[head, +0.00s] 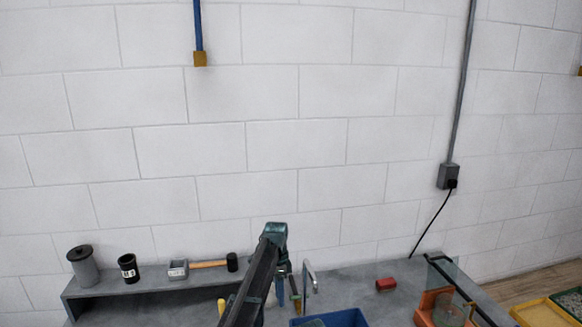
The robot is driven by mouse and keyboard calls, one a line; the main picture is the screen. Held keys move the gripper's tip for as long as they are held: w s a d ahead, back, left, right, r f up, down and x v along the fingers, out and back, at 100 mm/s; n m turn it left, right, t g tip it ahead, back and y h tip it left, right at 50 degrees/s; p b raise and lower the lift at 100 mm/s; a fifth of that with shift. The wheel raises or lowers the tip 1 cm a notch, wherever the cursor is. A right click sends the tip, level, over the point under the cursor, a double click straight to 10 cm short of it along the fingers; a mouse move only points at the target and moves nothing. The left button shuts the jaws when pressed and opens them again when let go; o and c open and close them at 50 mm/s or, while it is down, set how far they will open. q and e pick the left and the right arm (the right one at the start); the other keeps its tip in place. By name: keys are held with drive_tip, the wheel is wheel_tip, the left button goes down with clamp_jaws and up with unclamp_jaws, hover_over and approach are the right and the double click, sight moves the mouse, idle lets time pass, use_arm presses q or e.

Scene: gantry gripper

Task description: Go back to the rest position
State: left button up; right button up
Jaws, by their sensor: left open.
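My left arm comes up from the bottom edge, left of the middle, and bends over at a dark teal joint. My left gripper (289,292) hangs below that joint, pointing down over the grey bench top (350,280). Its jaws are open, and I see nothing held between them. The arm partly hides it. My right gripper is not in view.
A blue bin (345,318) stands close by at the bottom edge. A raised shelf holds a grey canister (83,266), a black cup (129,268), a small grey block (178,268) and a mallet (215,264). A red cylinder (386,284) and orange fixture (437,306) are right.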

use_arm(q)
drive_tip(key=s+a+n+t, duration=0.1)
drive_tip(key=s+a+n, duration=0.35)
drive_tip(key=s, duration=0.55)
drive_tip(key=s+a+n+t, duration=0.1)
drive_tip(key=s+a+n, duration=0.4)
drive_tip(key=s, duration=0.4)
drive_tip(key=s+a+n+t, duration=0.1)
drive_tip(key=s+a+n, duration=0.4)
drive_tip(key=s, duration=0.5)
drive_tip(key=s+d+f+m+g+y+b, duration=0.1)
drive_tip(key=s+d+f+m+b, duration=0.2)
drive_tip(key=d+f+b, duration=0.8)
drive_tip(key=shift+s+d+f+y, duration=0.3)
drive_tip(key=shift+s+d+f, duration=0.3)
drive_tip(key=shift+s, duration=0.25)
drive_tip(key=shift+r, duration=0.1)
